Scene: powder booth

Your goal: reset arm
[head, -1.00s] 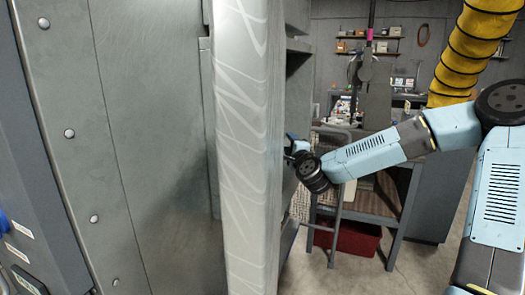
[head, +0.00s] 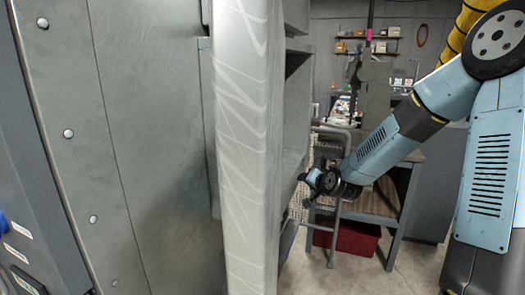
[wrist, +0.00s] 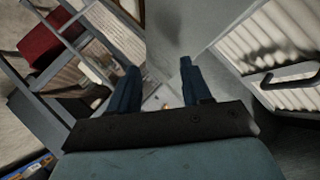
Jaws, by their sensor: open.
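My gripper (head: 308,184) is at the end of my blue arm in the head view, just right of the pale booth edge post (head: 243,150). In the wrist view my gripper (wrist: 158,82) shows two dark blue fingers spread well apart. Nothing is between the fingertips. The gripper hangs in free air near the grey metal housing behind the post.
A workbench frame (head: 398,215) with a red bin (head: 345,238) below stands behind my arm. A grey tubular rail (head: 337,215) stands close to the gripper. A yellow ribbed hose (head: 470,22) hangs at upper right. Open floor (head: 415,268) lies at lower right.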

